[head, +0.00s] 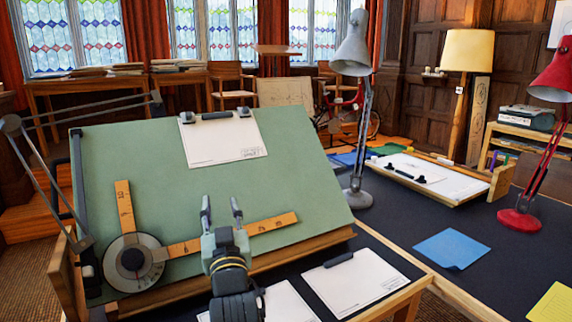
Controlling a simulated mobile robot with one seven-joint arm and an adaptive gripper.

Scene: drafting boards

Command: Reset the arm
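My gripper (222,212) is in the lower middle of the head view, in front of the tilted green drafting board (290,165). Its two fingers stand apart with nothing between them. My arm reaches up from the bottom edge of the view. The gripper overlaps the horizontal wooden ruler (272,224) of the drafting arm in the picture; I cannot tell the gap between them. The drafting machine's round dial head (130,262) is at the board's lower left, left of my gripper.
A clipped paper (222,140) is at the board's top. Another clipped sheet (352,280) lies right of my arm. A grey lamp (358,120) and a red lamp (535,150) stand to the right. Blue paper (452,249) lies on the dark desk, with bare surface around it.

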